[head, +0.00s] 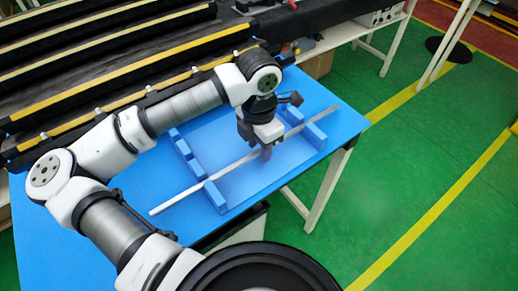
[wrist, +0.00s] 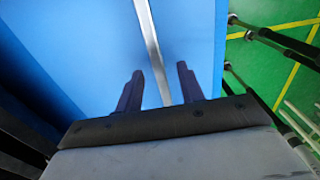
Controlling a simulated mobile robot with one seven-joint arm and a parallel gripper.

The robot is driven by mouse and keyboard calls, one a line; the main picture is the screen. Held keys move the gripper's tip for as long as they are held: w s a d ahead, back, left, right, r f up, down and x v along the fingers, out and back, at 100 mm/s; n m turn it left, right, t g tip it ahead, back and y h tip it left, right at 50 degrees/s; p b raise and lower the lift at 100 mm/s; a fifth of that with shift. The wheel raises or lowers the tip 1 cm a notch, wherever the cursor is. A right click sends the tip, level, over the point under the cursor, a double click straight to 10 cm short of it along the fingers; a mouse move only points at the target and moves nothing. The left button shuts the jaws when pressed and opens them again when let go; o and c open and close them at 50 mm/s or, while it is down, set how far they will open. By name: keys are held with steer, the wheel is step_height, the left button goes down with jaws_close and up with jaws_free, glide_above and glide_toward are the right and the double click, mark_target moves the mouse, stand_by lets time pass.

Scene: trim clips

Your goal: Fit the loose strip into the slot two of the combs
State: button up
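The loose strip (head: 185,194) is a long, thin, pale grey bar lying diagonally across the table. Two blue combs stand beneath its line: the left comb (head: 187,156) and the right comb (head: 316,137). The strip crosses both combs; whether it sits down in a slot or on top of the teeth, and in which slot, I cannot tell. My gripper (head: 267,153) points down at the strip between the combs. In the wrist view the strip (wrist: 153,45) runs between the two dark, spread fingers of my gripper (wrist: 160,88), with gaps on both sides.
The blue table (head: 95,205) has free room at its left. Black racks with yellow edges (head: 100,95) stand along its back. The table's right edge drops to a green floor (head: 420,160). A white-framed bench (head: 340,35) stands behind.

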jaws_close()
